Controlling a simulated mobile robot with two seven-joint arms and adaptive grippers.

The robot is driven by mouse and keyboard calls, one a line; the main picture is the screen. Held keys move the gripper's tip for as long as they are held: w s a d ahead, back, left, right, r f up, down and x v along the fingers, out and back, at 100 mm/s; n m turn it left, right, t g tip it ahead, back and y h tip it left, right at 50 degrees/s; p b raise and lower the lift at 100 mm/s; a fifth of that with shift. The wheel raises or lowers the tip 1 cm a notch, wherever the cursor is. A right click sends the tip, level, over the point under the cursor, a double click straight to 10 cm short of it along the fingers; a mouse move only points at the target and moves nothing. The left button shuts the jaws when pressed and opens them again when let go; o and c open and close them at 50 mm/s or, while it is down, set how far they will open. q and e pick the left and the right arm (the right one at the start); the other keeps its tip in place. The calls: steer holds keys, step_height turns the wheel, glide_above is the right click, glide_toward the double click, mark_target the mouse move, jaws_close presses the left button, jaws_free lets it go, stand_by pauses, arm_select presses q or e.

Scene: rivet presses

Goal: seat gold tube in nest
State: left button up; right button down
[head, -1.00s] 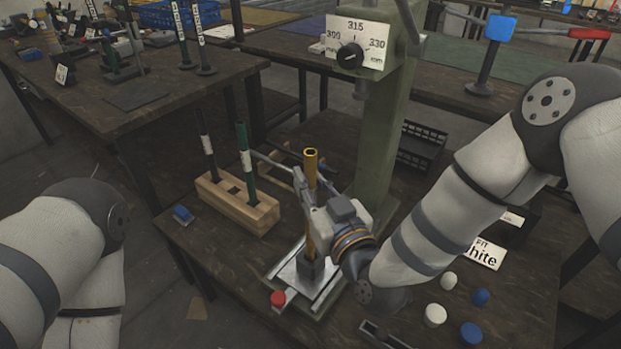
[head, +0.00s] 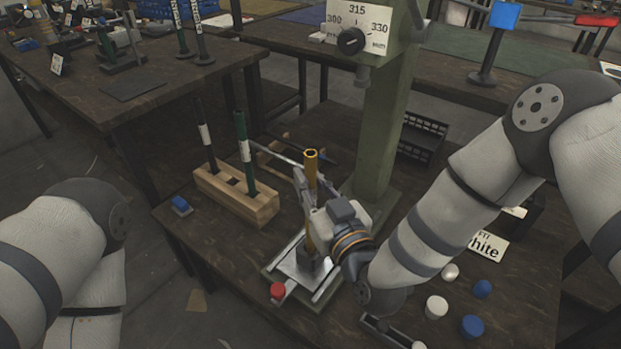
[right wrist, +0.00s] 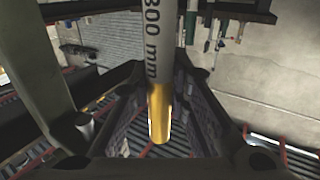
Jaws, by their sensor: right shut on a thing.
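The gold tube (head: 311,163) stands nearly upright above the sliding plate of the press in the head view. My right gripper (head: 307,198) is shut on it partway along its length. The tube's lower end meets the dark grey nest block (head: 309,263); I cannot tell how deep it sits, as my wrist covers part of it. In the right wrist view the gold tube (right wrist: 160,112) runs between the fingers, with a grey band marked 300 mm. My left arm shows at the left edge, but its gripper is out of view.
A wooden rack (head: 229,196) with a black tube and a green tube stands left of the press. The green press column (head: 377,140) rises close behind my right gripper. A red knob (head: 277,290) is at the plate's front. White and blue caps lie at the right.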

steer(key=shift+f, duration=0.8)
steer(key=c, duration=1.4)
jaws_free()
steer(key=shift+r, duration=0.1)
steer(key=shift+c, duration=0.2)
steer(key=shift+s, duration=0.1)
steer(key=v, duration=1.2)
